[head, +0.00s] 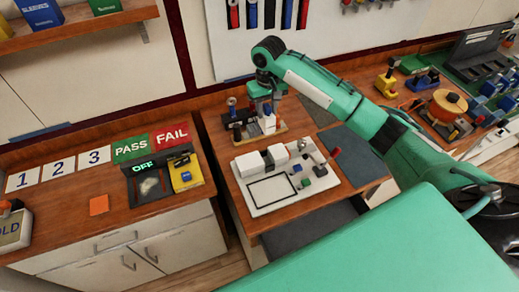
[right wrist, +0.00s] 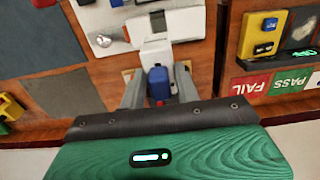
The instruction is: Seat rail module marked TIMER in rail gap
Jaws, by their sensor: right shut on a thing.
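My right gripper (head: 265,108) reaches down over the small module stand (head: 280,129) behind the white panel. It is shut on a white module (head: 267,123), whose face shows no readable marking. In the right wrist view the white module (right wrist: 156,56) is at the fingers (right wrist: 158,80), with a blue block (right wrist: 158,76) beside it, between the fingers. The white panel (head: 258,208) lies on the table nearer to me, with a row of white modules (head: 278,154) along its back. The rail gap is too small to make out clearly. My left gripper is out of view.
More parts with knobs (head: 233,112) stand on the left of the stand. A grey mat (head: 352,150) lies right of the panel. PASS (head: 131,149) and FAIL (head: 171,136) signs and a yellow switch box (head: 187,176) are on the left counter.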

